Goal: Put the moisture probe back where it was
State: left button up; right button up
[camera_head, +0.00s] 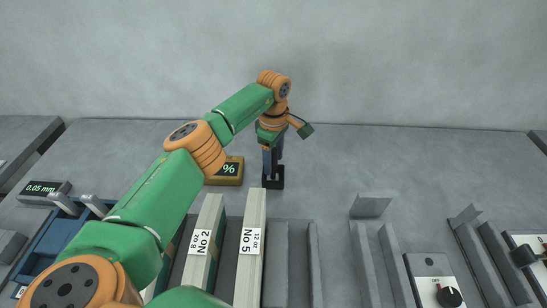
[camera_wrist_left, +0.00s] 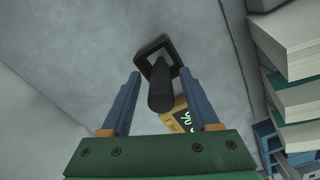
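The moisture probe (camera_wrist_left: 160,92) is a dark cylinder between my left gripper's blue fingers in the left wrist view. Its far end is at a dark square holder (camera_wrist_left: 145,49); I cannot tell how deeply it sits. The holder (camera_head: 278,184) stands on the grey surface in the head view, right of a yellow meter showing % (camera_head: 226,180). The meter also shows in the left wrist view (camera_wrist_left: 178,118). My left gripper (camera_head: 272,161) points down over the holder. Its fingers are open, with gaps on both sides of the probe. My right gripper is out of view.
Pale stacks labelled No 2 (camera_head: 202,243) and No 5 (camera_head: 250,240) stand in front of the holder. A blue tray (camera_head: 52,240) and a 0.05 mm gauge (camera_head: 44,191) are at left. A dial box (camera_head: 438,285) is at front right. The surface right of the holder is clear.

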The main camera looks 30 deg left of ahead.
pick_arm(q)
jog(key=shift+r, duration=0.4)
notch_tip(320, 180, up, 6)
jog(key=shift+r+b, duration=0.1)
jog(key=shift+b, duration=0.2)
notch_tip(320, 180, up, 6)
jog(key=shift+f+p, duration=0.25)
jog(key=shift+p, duration=0.6)
jog(key=shift+f, duration=0.1)
